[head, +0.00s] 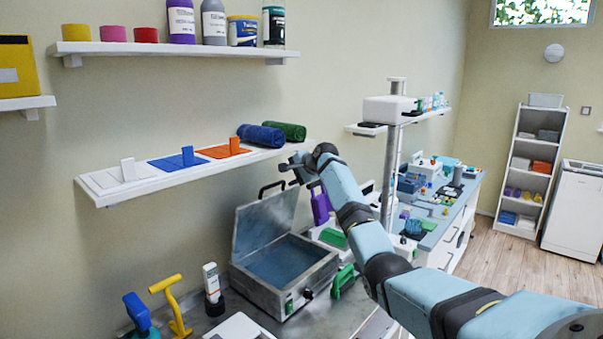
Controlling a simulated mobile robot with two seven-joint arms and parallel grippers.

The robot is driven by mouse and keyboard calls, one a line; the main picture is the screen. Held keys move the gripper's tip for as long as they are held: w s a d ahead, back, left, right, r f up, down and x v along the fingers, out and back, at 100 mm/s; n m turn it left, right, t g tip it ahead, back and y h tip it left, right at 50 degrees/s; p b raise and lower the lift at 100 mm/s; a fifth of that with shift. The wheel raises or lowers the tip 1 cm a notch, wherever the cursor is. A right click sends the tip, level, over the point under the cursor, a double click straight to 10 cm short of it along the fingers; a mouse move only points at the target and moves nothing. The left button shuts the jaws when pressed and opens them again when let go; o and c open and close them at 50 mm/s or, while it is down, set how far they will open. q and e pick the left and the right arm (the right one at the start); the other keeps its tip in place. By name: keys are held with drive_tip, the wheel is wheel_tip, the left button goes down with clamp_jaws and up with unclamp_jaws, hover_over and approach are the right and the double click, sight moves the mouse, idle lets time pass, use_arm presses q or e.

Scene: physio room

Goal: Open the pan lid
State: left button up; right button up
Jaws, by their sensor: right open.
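The pan (285,290) is a grey metal box on the counter in the lower middle of the head view. Its lid (262,226) stands raised and leans at the back, so the blue-grey inside of the pan shows. A dark handle (268,187) sits on the lid's upper edge. My right gripper (291,168) is open, above and a little right of the handle. I see nothing between its fingers, and it looks apart from the lid. My left gripper is out of view.
A wall shelf (120,194) with rolled towels (260,136) lies left of my right gripper. A green-handled item (343,280), a white tube (211,282) and a yellow tool (172,303) stand near the pan. A metal pole (391,160) rises behind my arm.

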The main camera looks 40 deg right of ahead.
drive_tip(key=shift+b+v, duration=0.4)
drive_tip(key=shift+v, duration=2.25)
